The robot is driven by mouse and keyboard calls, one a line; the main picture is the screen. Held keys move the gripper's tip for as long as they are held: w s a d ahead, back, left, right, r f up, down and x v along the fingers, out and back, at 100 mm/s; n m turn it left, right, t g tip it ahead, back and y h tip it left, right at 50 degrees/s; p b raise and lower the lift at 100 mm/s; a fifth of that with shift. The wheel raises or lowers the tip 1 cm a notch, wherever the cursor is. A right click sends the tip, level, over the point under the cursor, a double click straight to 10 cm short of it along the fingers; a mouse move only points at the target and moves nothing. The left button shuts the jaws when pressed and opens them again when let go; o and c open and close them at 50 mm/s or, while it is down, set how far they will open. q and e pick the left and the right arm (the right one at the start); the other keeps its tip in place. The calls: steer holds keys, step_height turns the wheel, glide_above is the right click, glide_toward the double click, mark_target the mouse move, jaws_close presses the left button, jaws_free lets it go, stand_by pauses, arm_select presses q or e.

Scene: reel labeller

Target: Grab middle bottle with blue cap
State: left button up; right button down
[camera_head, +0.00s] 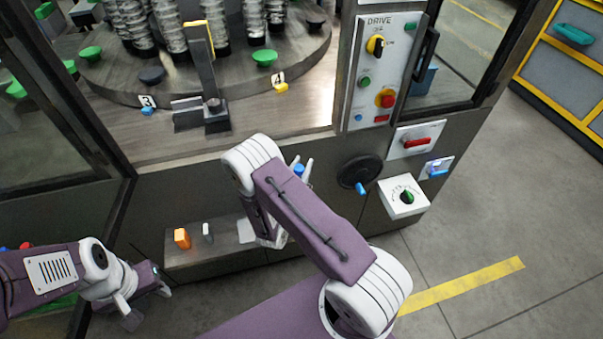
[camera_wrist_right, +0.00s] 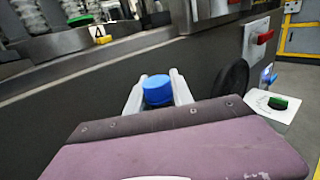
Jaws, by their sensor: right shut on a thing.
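The bottle's blue cap (camera_head: 298,170) shows between the fingers of my right gripper (camera_head: 303,168) in the head view. In the right wrist view the blue cap (camera_wrist_right: 157,90) sits between the two pale fingers of the right gripper (camera_wrist_right: 159,91), which is shut on the bottle. The bottle's body is mostly hidden by the fingers and my arm. My left gripper (camera_head: 148,305) is low at the left, its fingers apart and empty, away from the bottle.
A low shelf (camera_head: 215,260) on the machine's front holds an orange item (camera_head: 181,238) and a grey-white item (camera_head: 207,232). A black handwheel (camera_head: 360,171) and a white dial box (camera_head: 404,198) project to the right. Open floor lies at the right.

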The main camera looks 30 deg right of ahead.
step_height(320, 180, up, 3)
steer(key=shift+r, duration=0.2)
steer(key=shift+s+r, duration=0.1)
steer(key=shift+r, duration=0.15)
steer(key=shift+s+d+r, duration=0.35)
steer(key=shift+s+d, duration=0.05)
steer(key=shift+s, duration=0.2)
steer(key=s+d+r+p, duration=0.4)
steer(key=s+r+p, duration=0.2)
steer(key=s+p, duration=0.3)
steer(key=shift+d, duration=0.3)
steer(key=shift+a, duration=0.1)
